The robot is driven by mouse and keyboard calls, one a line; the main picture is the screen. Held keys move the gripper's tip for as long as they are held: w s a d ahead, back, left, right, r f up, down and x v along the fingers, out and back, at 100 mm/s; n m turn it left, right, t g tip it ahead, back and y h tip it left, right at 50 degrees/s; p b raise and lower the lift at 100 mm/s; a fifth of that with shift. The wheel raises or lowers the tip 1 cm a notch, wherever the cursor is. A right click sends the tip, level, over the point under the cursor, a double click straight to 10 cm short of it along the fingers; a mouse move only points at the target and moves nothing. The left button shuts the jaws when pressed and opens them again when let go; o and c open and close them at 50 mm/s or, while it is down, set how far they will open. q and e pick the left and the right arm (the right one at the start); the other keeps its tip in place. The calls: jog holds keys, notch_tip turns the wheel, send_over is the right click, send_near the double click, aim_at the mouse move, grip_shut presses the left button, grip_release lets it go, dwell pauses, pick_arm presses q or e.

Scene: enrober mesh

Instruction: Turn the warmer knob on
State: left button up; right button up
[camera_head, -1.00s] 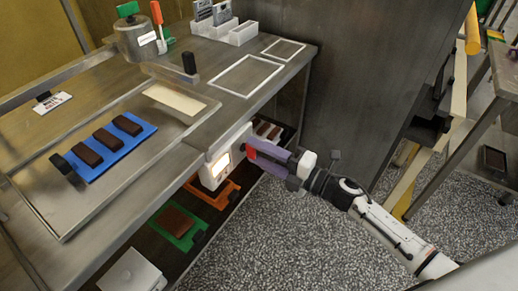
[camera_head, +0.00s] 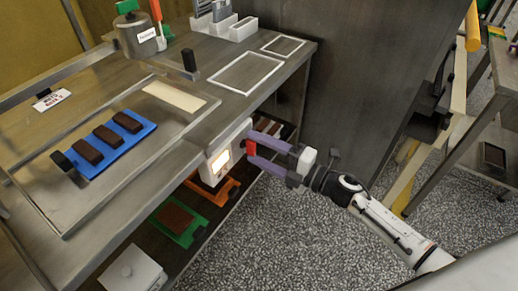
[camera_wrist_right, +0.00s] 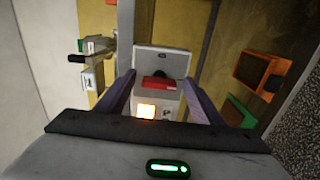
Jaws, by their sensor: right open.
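The warmer (camera_head: 212,172) is a white box under the front edge of the steel table, with a glowing pale panel on its face. Its red knob (camera_head: 251,147) sits at the box's right side. My right gripper (camera_head: 252,150) has purple fingers, spread apart, one on each side of the red knob. In the right wrist view the knob (camera_wrist_right: 158,83) shows as a red bar between the two fingers, with gaps to both, and the lit panel (camera_wrist_right: 146,111) glows below it. My left gripper is not in view.
On the table stand a blue tray (camera_head: 146,138) with dark bars, a metal pot (camera_head: 133,38) and a black upright post (camera_head: 189,60). Below are a green tray (camera_head: 186,239) and an orange tray (camera_head: 227,190). Speckled floor (camera_head: 290,245) lies open beneath my right arm.

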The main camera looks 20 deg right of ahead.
jog(key=v, duration=1)
jog(key=shift+b, duration=0.35)
jog(key=shift+s+d, duration=0.1)
jog(key=shift+d, duration=0.05)
jog(key=s+a+f+m+g+h, duration=0.2)
jog(key=s+a+f+m+h, duration=0.1)
jog(key=s+f+m, duration=0.6)
jog(key=s+a+f+m+g+h, duration=0.3)
jog(key=s+f+m, duration=0.5)
jog(key=m, duration=0.6)
jog(key=shift+s+a+f+g+h, duration=0.35)
jog(key=shift+a+f+h, duration=0.5)
jog(key=shift+h, duration=0.35)
